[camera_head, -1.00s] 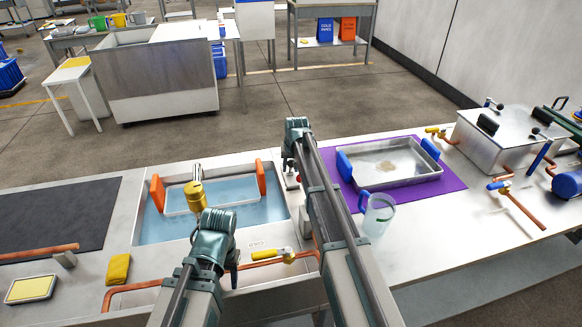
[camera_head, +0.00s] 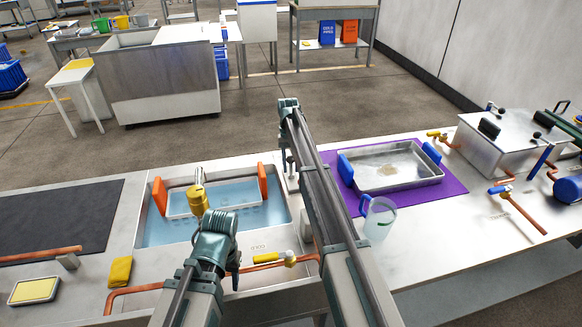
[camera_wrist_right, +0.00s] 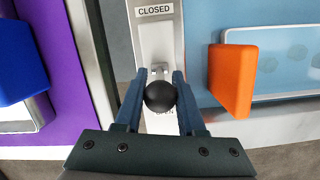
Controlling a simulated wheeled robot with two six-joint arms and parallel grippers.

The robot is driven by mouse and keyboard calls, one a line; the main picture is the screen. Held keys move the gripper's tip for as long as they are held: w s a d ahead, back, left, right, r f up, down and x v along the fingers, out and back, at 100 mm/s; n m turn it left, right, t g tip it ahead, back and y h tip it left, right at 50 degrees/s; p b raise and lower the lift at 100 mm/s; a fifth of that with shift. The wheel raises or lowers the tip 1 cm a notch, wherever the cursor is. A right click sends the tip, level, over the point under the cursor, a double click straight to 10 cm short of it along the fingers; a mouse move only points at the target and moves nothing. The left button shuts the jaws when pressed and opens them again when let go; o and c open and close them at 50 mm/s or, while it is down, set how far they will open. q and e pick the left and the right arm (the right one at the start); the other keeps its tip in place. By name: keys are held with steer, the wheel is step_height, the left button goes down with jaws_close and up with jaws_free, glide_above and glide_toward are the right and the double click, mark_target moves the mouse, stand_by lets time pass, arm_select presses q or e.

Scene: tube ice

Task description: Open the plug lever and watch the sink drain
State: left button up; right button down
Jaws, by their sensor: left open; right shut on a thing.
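The plug lever's black ball knob (camera_wrist_right: 160,96) sits between the fingers of my right gripper (camera_wrist_right: 160,88), which is shut on it. Its plate (camera_wrist_right: 158,42) reads CLOSED at the far end; the knob partly covers the OPEN label. In the head view my right arm hides part of the lever area beside the sink.
A yellow-brass faucet (camera_head: 198,200) stands over the sink. A yellow-handled valve (camera_head: 288,258) and a yellow sponge (camera_head: 120,271) are in front. On the right are a purple mat (camera_head: 452,187) with a blue-handled metal tray (camera_head: 400,181), and a clear jug (camera_head: 378,222).

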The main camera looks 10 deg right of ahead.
steer(key=shift+a, duration=0.1)
steer(key=c, duration=0.6)
jaws_free()
arm_select(q)
steer(key=shift+r, duration=0.1)
arm_select(e)
steer(key=shift+r, duration=0.1)
arm_select(q)
step_height(320, 180, up, 13)
steer(key=p, duration=1.3)
steer(key=shift+r+p, duration=0.15)
steer(key=shift+p, duration=0.15)
arm_select(e)
steer(key=v, duration=1.3)
steer(key=shift+r, duration=0.3)
steer(key=shift+w, duration=0.15)
